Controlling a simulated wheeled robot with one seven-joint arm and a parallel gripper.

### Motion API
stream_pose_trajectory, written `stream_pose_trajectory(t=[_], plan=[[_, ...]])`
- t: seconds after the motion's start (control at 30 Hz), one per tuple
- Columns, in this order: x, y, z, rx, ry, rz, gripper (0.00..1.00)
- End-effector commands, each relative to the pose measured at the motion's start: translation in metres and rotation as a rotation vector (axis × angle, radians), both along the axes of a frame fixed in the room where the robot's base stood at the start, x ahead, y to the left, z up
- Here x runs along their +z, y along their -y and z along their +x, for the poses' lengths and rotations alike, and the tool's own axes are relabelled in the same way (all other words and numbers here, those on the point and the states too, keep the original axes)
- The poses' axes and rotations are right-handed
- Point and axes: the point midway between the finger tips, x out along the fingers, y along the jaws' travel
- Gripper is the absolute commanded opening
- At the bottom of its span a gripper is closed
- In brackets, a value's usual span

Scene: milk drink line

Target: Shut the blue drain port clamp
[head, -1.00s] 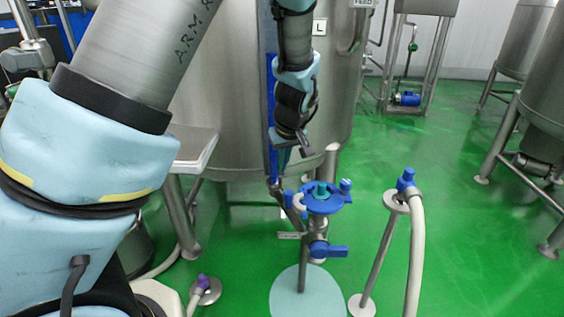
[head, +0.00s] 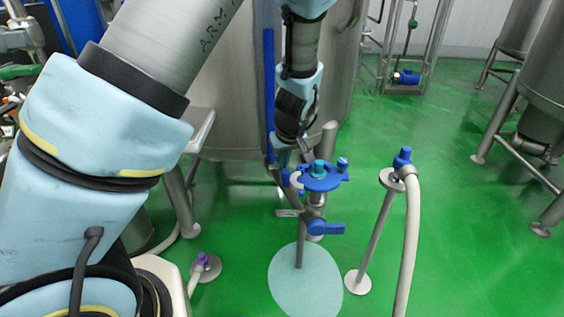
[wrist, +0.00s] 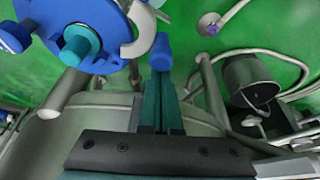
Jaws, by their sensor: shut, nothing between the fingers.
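The blue drain port clamp (head: 320,179) sits on top of an upright steel pipe fitting, around a teal cap (head: 319,167). In the wrist view the clamp (wrist: 100,22) is at the upper left, with a pale curved hook (wrist: 141,30) at its right side. A blue knob-like end (wrist: 160,52) lies just past my fingertips; I cannot tell whether they touch it. My gripper (wrist: 160,78) has its teal fingers together, with nothing between them. In the head view my gripper (head: 274,152) is at the clamp's upper left, partly hidden by the wrist.
A blue-handled valve (head: 325,228) is below the clamp. A steel post with a blue fitting (head: 403,158) and pale hose (head: 411,235) stands to the right. A large tank (head: 222,115) stands behind.

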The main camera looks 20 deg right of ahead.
Motion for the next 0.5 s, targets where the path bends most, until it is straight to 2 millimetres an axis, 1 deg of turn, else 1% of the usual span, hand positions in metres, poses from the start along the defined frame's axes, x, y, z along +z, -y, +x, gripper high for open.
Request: stream_pose_trajectory(t=[0.5], plan=[[0.0008, 0.0013, -0.0058, 0.085, 0.000, 0.002, 0.00]])
